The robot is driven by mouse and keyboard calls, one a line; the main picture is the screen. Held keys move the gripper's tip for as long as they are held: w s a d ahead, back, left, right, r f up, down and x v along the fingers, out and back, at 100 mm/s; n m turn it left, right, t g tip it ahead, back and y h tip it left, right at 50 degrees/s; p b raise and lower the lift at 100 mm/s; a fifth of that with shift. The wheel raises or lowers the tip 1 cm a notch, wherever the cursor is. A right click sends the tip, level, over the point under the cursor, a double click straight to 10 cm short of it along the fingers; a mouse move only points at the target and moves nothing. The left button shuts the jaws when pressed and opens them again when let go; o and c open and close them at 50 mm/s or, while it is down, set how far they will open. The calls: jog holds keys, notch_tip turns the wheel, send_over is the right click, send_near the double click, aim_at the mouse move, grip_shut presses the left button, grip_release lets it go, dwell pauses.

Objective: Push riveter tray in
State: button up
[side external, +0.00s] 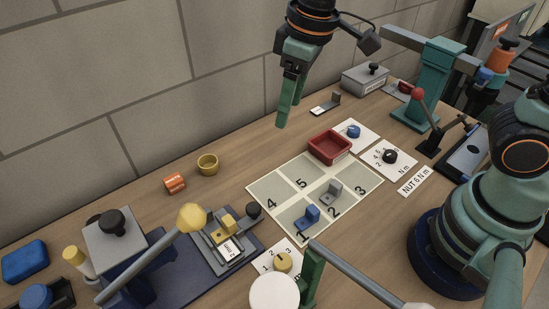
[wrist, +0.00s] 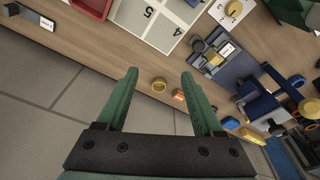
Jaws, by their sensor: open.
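My gripper (side external: 287,115) is open and empty, hanging above the back of the bench near the wall. At the lower left stands a blue machine (side external: 130,275) with a grey lever and yellow knob. A grey slide tray (side external: 207,256) on its blue base carries a yellow block and a white label, too small to read; it seems to be the riveter tray. It also shows in the wrist view (wrist: 208,50).
A yellow cup (side external: 208,164) and an orange striped block (side external: 175,183) stand near the wall. A numbered mat (side external: 270,191) holds a red bin (side external: 329,147) and small parts. A grey lever (side external: 355,275) crosses the front. A green press (side external: 436,80) stands at the back right.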

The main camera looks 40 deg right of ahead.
aim_at(253, 208)
jog(key=s+a+f+n+g, duration=0.25)
jog(key=a+f, duration=0.25)
jog(key=a, duration=0.5)
jog(key=shift+n+t+h, duration=0.35)
jog(key=shift+h, duration=0.05)
jog(key=f, duration=0.8)
jog(key=w+f, duration=0.1)
jog(key=f, duration=0.3)
jog(key=shift+d+f, duration=0.1)
jog(key=shift+f, duration=0.25)
jog(key=shift+c, duration=0.3)
grip_shut()
jog(key=shift+r, duration=0.1)
